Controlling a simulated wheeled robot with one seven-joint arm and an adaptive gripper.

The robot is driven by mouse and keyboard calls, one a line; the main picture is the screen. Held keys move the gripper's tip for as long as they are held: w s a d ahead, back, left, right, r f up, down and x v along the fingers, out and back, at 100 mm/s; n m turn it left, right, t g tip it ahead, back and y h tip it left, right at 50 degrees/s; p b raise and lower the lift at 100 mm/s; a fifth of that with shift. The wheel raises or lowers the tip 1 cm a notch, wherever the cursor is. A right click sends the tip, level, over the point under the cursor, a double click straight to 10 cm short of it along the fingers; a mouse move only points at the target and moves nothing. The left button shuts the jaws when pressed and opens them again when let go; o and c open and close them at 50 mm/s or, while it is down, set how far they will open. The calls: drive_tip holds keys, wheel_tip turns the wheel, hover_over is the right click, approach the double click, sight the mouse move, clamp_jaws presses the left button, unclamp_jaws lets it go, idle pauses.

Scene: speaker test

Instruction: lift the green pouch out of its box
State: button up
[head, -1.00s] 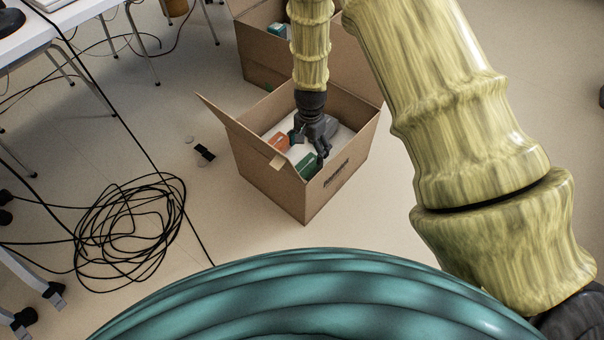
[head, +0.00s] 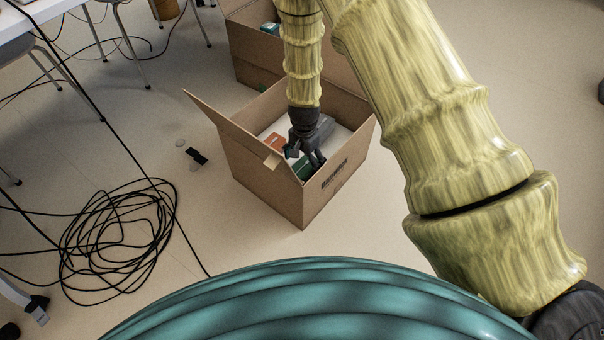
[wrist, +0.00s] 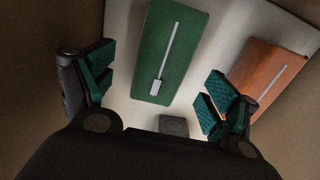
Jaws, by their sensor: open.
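The green pouch (wrist: 160,60) lies in the open cardboard box (head: 261,186), with a pale zip strip along its face in the wrist view. In the head view only a small part of the pouch (head: 303,168) shows beside my gripper (head: 305,160). My gripper is open and reaches down inside the box. In the wrist view its two padded fingers (wrist: 158,88) stand apart, one to the left and one to the right of the pouch's near end. Nothing is between the pads that I can see as held.
An orange pouch (wrist: 268,75) lies right of the green one, by the right finger. A small dark block (wrist: 174,125) lies near the gripper. The box walls surround my gripper closely. A second box (head: 245,62) stands behind. Coiled black cable (head: 115,245) lies on the floor.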

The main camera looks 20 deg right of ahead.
sight(302, 168)
drive_tip(key=f+b, duration=0.1)
drive_tip(key=f, duration=0.1)
drive_tip(key=f+b, duration=0.1)
drive_tip(key=f, duration=0.1)
drive_tip(key=shift+s+a+b, duration=0.15)
drive_tip(key=shift+a+b, duration=0.25)
drive_tip(key=shift+f+b, duration=0.3)
drive_tip(key=shift+f, duration=0.15)
drive_tip(key=shift+c, duration=0.5)
drive_tip(key=c, duration=1)
